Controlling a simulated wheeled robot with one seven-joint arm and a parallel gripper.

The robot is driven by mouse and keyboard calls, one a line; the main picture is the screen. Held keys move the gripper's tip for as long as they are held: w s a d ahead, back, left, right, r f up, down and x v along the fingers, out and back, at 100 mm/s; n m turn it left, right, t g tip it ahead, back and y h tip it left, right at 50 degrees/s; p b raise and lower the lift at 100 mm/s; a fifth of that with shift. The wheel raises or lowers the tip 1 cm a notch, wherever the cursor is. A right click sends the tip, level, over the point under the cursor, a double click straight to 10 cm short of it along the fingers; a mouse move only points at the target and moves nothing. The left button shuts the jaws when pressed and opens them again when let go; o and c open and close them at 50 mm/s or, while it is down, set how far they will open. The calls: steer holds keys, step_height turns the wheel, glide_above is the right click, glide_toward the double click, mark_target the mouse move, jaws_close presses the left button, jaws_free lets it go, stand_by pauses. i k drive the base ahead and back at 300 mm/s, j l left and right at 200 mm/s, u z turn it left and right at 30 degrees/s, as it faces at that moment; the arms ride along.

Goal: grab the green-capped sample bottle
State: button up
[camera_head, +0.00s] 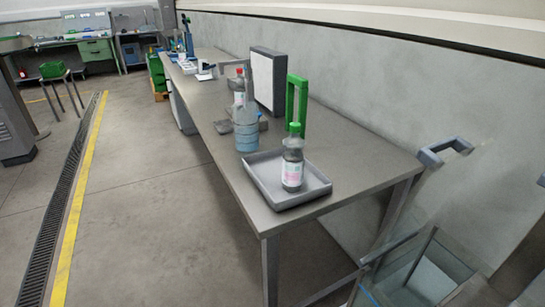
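The green-capped sample bottle (292,168) stands upright in a shallow grey tray (262,188) near the close end of the long bench. It has a dark body, a pale label with pink print and a bright green cap. Its whole front shows and nothing covers it. My gripper is not in view.
A clear bottle with bluish contents (246,136) stands just left of the tray, with a red-capped bottle (239,86) behind it. A green upright frame (297,98) and a grey-white panel (266,80) stand behind. The bench front corner (270,226) is bare. Floor left is open.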

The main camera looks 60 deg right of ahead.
mark_target(293, 158)
steer(key=i+z, duration=0.1)
steer(key=z, duration=0.25)
steer(key=i+z, duration=0.1)
steer(key=z, duration=0.25)
steer(key=i+z, duration=0.1)
steer(key=z, duration=0.25)
steer(key=i+z, duration=0.25)
steer(key=z, duration=0.25)
steer(key=i+z, duration=0.25)
steer(key=z, duration=0.25)
